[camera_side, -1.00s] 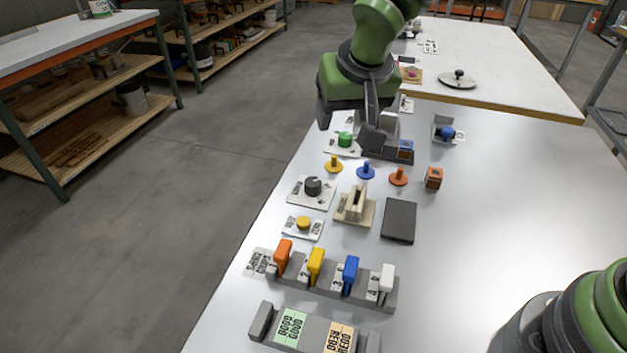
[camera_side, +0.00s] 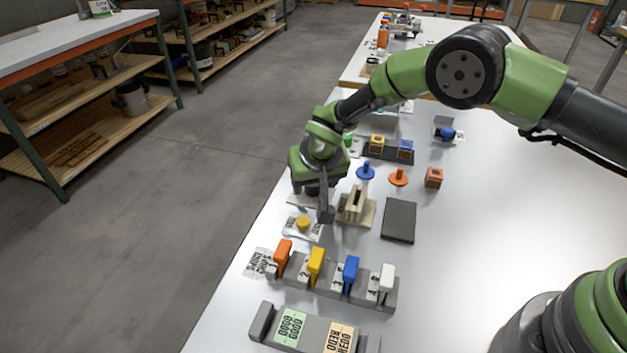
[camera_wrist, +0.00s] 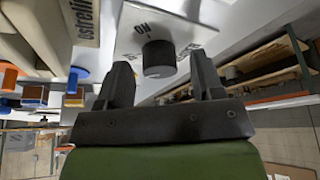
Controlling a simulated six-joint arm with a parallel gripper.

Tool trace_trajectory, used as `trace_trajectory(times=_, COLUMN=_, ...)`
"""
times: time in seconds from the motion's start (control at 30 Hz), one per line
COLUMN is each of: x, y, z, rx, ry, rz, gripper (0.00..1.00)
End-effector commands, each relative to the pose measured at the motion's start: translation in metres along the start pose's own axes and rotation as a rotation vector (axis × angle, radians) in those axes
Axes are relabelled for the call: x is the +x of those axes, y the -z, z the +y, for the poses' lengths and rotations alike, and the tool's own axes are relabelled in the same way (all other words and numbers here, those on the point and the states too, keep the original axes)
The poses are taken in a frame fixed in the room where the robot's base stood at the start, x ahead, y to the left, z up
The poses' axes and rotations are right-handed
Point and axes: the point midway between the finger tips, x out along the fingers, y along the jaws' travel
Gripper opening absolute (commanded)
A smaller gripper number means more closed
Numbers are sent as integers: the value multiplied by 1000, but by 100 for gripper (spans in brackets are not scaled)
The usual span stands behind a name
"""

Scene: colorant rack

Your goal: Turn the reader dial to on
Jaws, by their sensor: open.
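The reader dial (camera_wrist: 158,58) is a dark grey round knob on a white plate (camera_wrist: 135,30) marked "ON" in the wrist view. My gripper (camera_wrist: 163,78) is open there, with one finger to each side of the dial's near end. I cannot tell whether the fingers touch it. In the side view my gripper (camera_side: 322,205) points down over the dial's place. It hides the knob, and only an edge of the plate (camera_side: 298,201) shows.
A beige slotted block (camera_side: 356,205) stands close right of my gripper, with a dark flat pad (camera_side: 398,220) beyond it. A yellow button (camera_side: 303,223) is just in front. A grey rack (camera_side: 330,290) holds several coloured tabs.

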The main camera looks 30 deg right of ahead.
Motion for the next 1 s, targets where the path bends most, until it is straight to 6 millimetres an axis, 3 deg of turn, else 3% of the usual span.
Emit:
trace_trajectory(times=0.4, x=8, y=0, z=0, rx=0, ry=-1, rz=0, gripper=61)
trace_trajectory(times=0.6, x=8, y=0, z=0, rx=0, ry=-1, rz=0, gripper=15)
trace_trajectory(times=0.63, x=8, y=0, z=0, rx=0, ry=-1, rz=0, gripper=12)
trace_trajectory(times=1.0, x=8, y=0, z=0, rx=55, ry=-24, rz=-1, gripper=12)
